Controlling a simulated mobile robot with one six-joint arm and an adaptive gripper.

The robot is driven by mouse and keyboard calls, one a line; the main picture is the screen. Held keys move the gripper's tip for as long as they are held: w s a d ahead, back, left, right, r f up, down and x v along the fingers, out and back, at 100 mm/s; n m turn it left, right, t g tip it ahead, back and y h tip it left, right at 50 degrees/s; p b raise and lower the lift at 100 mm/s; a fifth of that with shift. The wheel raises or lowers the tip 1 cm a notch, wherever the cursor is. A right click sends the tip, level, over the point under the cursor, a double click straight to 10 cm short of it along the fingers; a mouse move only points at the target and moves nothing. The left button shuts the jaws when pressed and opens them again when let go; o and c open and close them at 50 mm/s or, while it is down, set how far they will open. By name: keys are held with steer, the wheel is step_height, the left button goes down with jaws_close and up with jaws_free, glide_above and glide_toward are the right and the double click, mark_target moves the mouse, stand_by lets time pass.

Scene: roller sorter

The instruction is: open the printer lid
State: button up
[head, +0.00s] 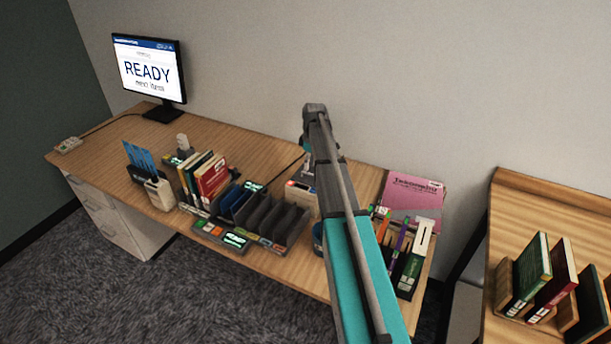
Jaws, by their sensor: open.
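A small white and grey box-shaped device (301,194), which looks like the label printer, stands on the wooden desk in the middle of the head view. My arm crosses in front and hides its right side, and I cannot make out the state of its lid. My gripper (307,168) shows only as a small grey part just behind and above the device, left of the arm link. It is open, and nothing shows in it. Whether it touches the device is hidden.
A monitor (147,69) reading READY stands at the back left. A dark slotted sorter (268,218) and upright books (203,176) are left of the device. A second desk (504,225) holds books.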

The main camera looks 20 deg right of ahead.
steer(key=shift+s+a+f+b, duration=0.1)
steer(key=shift+f+b, duration=0.4)
steer(key=shift+f, duration=0.15)
steer(key=shift+s+a+f+b, duration=0.1)
steer(key=shift+f+b, duration=0.4)
steer(key=shift+f, duration=0.15)
steer(key=shift+c, duration=0.2)
jaws_close()
steer(key=shift+a, duration=0.3)
steer(key=shift+w+d, duration=0.1)
steer(key=shift+d, duration=0.1)
